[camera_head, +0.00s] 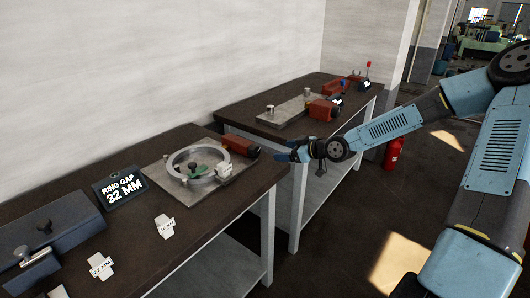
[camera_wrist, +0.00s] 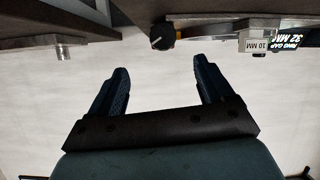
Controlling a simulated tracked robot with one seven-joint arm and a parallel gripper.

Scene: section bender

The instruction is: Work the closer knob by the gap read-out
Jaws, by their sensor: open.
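The ring fixture (camera_head: 200,165) sits on a grey plate on the near bench, with an open metal ring and a green part inside it. A red closer body (camera_head: 238,145) stands at its back right, its dark knob (camera_head: 253,153) on the right end. The black read-out (camera_head: 120,188) shows "RING GAP 32 MM". My gripper (camera_head: 295,152) is open and empty, right of the knob and apart from it. In the wrist view, the black knob (camera_wrist: 162,37) with a pale mark lies beyond and between my spread fingertips (camera_wrist: 160,72). The read-out shows partly at the edge (camera_wrist: 291,41).
A tag (camera_head: 224,170) on the ring plate reads 10 MM in the wrist view. Loose tags (camera_head: 100,266) and a blue-grey box (camera_head: 50,240) lie on the near bench. A second bench (camera_head: 240,112) with red devices stands behind. A red extinguisher (camera_head: 393,153) is on the floor.

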